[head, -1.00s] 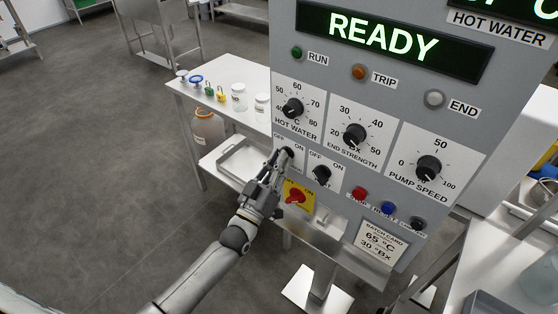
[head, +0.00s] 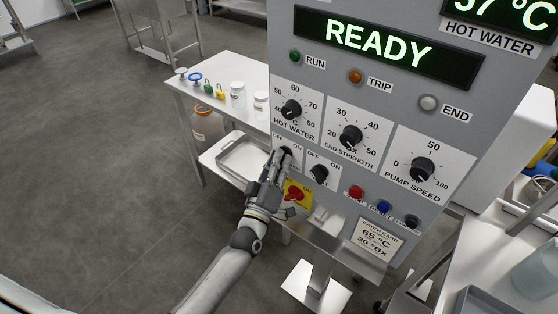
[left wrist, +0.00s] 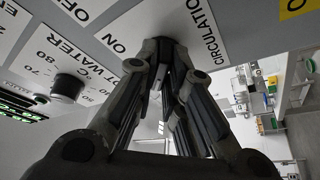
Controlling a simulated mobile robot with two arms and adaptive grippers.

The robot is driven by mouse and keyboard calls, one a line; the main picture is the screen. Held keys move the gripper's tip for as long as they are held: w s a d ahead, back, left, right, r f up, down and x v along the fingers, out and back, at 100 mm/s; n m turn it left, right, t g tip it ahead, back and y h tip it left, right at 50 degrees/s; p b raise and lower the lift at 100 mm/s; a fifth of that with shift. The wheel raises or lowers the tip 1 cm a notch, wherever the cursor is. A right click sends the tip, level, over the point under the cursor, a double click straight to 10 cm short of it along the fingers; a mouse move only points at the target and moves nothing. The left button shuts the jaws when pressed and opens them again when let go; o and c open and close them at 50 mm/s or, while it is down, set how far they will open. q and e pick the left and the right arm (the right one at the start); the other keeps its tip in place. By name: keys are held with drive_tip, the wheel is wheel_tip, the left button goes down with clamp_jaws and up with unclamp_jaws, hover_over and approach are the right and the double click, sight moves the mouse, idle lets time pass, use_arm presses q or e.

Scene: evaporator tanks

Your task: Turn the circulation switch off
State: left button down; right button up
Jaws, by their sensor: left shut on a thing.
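The circulation switch (head: 286,152) is a small black knob on the grey control panel, on a white plate marked OFF and ON. My left gripper (head: 275,164) is at this knob, its fingers closed around it. The left wrist view shows the fingertips (left wrist: 165,55) shut against the panel between the ON mark and the CIRCULATION label (left wrist: 205,32). The fingers hide most of the knob, so I cannot tell which way it points. My right gripper is in neither view.
A similar OFF/ON switch (head: 319,174) sits close on the right. A red knob on a yellow plate (head: 297,193) is just below. The hot water dial (head: 291,109) is above. A white table (head: 215,80) with jars and padlocks stands on the left.

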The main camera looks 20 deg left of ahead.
use_arm(q)
drive_tip(key=shift+r, duration=0.35)
drive_tip(key=c, duration=1.5)
unclamp_jaws()
drive_tip(key=shift+w+f, duration=0.1)
drive_tip(key=shift+f, duration=0.05)
drive_tip(key=shift+f, duration=0.15)
drive_tip(key=v, duration=1.2)
drive_tip(key=shift+a, duration=0.1)
